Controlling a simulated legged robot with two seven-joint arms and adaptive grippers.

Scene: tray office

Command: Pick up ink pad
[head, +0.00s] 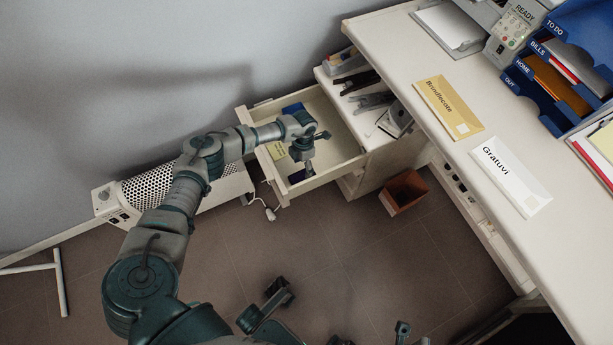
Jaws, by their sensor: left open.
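The open drawer (335,172) holds two dark blue items. One blue item (293,108) lies near its back left side. The other, a small dark blue block (297,177), lies near the front panel; it may be the ink pad, but I cannot tell for sure. My left gripper (315,152) is open over the drawer, its lower fingertip close to the block. I see nothing held in it, and contact cannot be told. Dark parts at the bottom edge (402,330) may be my right gripper; its jaws cannot be made out.
The desk (440,130) runs along the right with a yellow envelope (449,105), a white envelope (510,175) and a blue letter rack (565,60). A brown bin (405,192) stands beside the drawer. A white heater (150,190) is by the wall.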

